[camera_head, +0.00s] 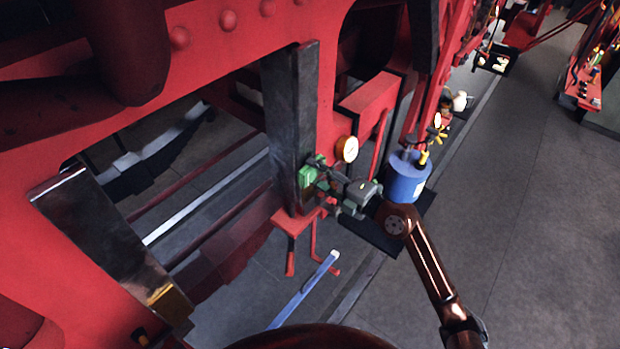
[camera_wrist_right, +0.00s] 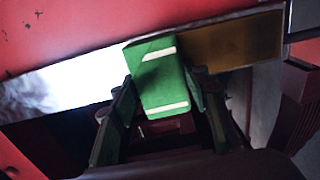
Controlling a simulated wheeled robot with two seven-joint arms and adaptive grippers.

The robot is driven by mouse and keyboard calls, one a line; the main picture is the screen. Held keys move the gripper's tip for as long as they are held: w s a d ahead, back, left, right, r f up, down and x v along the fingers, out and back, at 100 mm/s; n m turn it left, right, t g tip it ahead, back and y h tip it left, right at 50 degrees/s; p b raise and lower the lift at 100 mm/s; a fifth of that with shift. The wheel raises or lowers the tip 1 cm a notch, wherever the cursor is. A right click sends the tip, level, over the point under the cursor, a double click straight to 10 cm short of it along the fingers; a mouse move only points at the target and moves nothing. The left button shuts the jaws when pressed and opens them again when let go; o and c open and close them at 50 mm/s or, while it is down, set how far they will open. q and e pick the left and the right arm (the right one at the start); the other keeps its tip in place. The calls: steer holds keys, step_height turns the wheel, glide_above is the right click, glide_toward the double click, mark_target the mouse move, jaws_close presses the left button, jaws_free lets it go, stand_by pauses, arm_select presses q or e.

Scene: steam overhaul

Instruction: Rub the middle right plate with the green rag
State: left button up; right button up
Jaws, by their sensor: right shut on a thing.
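The green rag (camera_head: 307,176) is a folded block with white stripes in the right wrist view (camera_wrist_right: 160,82). My right gripper (camera_head: 322,180) is shut on it, with one finger on each side. The rag is at the lower right edge of an upright grey metal plate (camera_head: 284,115) in the red frame. In the right wrist view the plate (camera_wrist_right: 240,45) runs behind the rag, bright white at left and brown at right. I cannot tell whether the rag touches it. Another dark plate (camera_head: 95,225) leans in the frame at left. My left gripper is not in view.
A brass-rimmed gauge (camera_head: 347,149) and a red bracket (camera_head: 370,95) are close to my right gripper. A blue canister (camera_head: 406,180) stands right beside my forearm. A blue bar (camera_head: 305,290) is below. Grey floor at right is open.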

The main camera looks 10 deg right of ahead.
mark_target(310, 189)
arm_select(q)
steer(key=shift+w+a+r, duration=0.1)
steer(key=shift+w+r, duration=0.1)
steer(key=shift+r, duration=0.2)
arm_select(e)
steer(key=shift+a+r, duration=0.1)
steer(key=shift+r, duration=0.5)
steer(key=shift+f, duration=0.3)
steer(key=shift+w+d+f+b, duration=0.1)
steer(key=shift+d+f+b, duration=0.2)
steer(key=shift+f+b, duration=1.1)
steer(key=shift+w+d+f+b, duration=0.1)
steer(key=shift+d+f+b, duration=0.3)
steer(key=shift+f, duration=1.85)
steer(key=shift+d+f+b, duration=0.15)
steer(key=shift+f+b, duration=0.95)
steer(key=shift+f, duration=0.75)
arm_select(q)
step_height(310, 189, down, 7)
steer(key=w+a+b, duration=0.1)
steer(key=b, duration=0.1)
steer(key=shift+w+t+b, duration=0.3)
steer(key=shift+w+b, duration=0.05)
arm_select(e)
step_height(310, 189, down, 5)
steer(key=shift+w+a+f, duration=0.1)
steer(key=shift+a+f, duration=0.05)
